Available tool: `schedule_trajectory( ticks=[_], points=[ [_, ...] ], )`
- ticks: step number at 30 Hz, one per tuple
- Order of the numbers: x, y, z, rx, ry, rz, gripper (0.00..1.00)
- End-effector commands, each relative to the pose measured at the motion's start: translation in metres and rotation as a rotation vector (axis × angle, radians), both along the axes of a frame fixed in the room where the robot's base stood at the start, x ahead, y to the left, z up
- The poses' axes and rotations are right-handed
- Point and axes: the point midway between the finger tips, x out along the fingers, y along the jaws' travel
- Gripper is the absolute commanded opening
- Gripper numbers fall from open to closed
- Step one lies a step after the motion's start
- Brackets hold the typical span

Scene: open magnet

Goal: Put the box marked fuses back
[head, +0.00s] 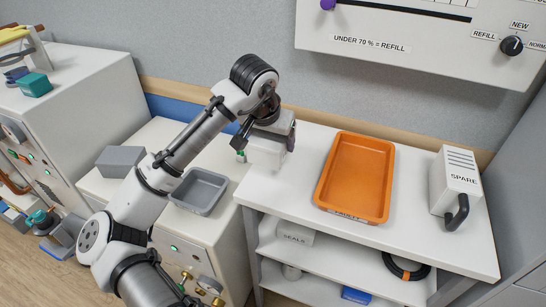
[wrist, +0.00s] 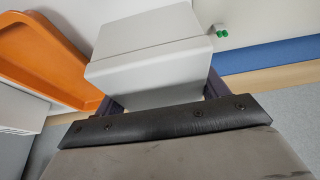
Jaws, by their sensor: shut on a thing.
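My gripper (head: 270,137) is shut on a pale grey-white box (head: 264,152), at the left end of the white shelf unit's top (head: 310,160). In the wrist view the box (wrist: 150,55) sits between the dark jaws, with a plain face and a lid seam showing. No marking on it can be read, so I cannot tell whether it is the fuses box. I cannot tell whether it touches the top. A box marked SEALS (head: 295,234) stands on the shelf below.
An orange tray (head: 322,170) lies right of my gripper, and a SPARE unit (head: 455,185) with a black handle stands farther right. Left are a grey bin (head: 199,192) and a grey block (head: 118,160) on a lower cabinet. A black cable coil (head: 405,268) lies on the shelf.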

Motion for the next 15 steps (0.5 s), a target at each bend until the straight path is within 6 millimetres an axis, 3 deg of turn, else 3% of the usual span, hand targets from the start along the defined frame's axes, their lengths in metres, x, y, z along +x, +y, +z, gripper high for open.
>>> schedule_trajectory(
  ticks=[3,15],
  points=[
    [0.0,0.0,-0.019,-0.001,0.0,0.001,0.45],
    [0.0,0.0,-0.063,-0.001,-0.001,0.001,0.45]
  ],
)
